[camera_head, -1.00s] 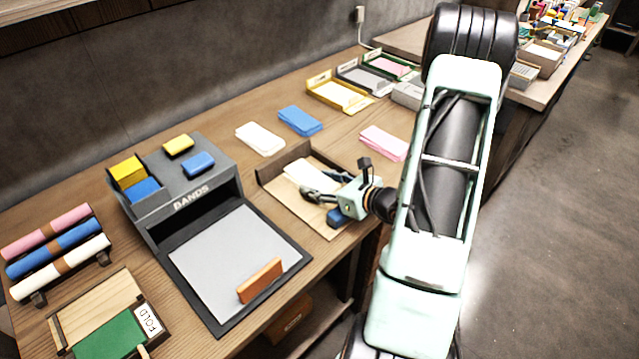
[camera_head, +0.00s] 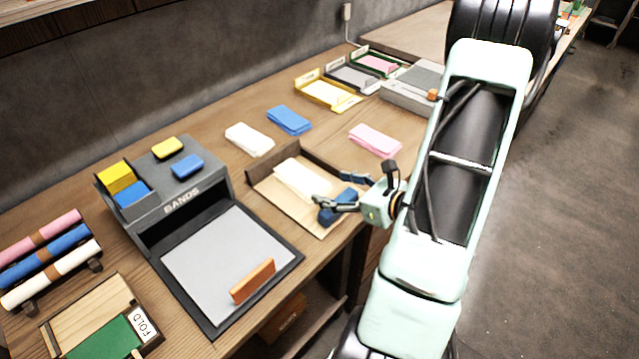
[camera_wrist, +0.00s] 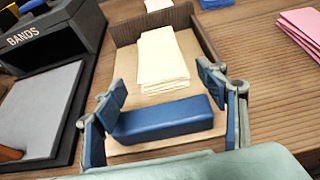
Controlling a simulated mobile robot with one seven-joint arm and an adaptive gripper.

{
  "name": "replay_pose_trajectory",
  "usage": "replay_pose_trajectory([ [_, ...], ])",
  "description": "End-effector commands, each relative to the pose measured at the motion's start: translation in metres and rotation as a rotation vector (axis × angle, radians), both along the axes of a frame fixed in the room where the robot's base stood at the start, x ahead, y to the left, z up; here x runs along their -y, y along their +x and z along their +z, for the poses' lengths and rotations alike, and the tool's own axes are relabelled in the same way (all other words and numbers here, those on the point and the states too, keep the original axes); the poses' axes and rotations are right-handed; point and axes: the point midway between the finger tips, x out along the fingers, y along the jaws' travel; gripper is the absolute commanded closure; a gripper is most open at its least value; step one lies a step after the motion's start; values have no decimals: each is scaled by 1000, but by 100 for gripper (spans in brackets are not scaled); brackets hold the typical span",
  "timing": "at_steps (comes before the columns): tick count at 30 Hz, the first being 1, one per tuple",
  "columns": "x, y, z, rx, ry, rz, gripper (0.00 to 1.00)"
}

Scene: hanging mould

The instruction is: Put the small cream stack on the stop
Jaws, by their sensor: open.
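A small cream stack (camera_head: 303,180) lies flat on a light wooden board (camera_head: 268,192) with dark raised edges along its back and side. The dark back edge, seemingly the stop (camera_wrist: 128,55), is close behind the stack (camera_wrist: 163,60); I cannot tell whether they touch. My gripper (camera_head: 340,190) is above the board's front right, on the near side of the stack. In the wrist view my gripper (camera_wrist: 165,88) has its fingers apart, with no stack between them. A dark blue block (camera_wrist: 165,119) lies between and below them at the board's front; it partly shows in the head view (camera_head: 333,214).
A white stack (camera_head: 249,139), a blue stack (camera_head: 289,120) and a pink stack (camera_head: 375,140) lie around the board. The grey BANDS box (camera_head: 170,185) and its flat pad (camera_head: 225,255) stand to the left. Shallow trays (camera_head: 328,91) are at the back.

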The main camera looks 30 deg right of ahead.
Motion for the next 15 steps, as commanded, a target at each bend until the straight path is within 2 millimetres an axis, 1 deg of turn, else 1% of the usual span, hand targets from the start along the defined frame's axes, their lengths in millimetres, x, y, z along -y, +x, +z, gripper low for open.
replay_pose_trajectory([
  [1, 4, -7, 4, 0, 0, -3, 34],
  [6, 9, -22, 10, 0, 0, -2, 34],
  [15, 9, -25, 11, 0, 1, 1, 34],
])
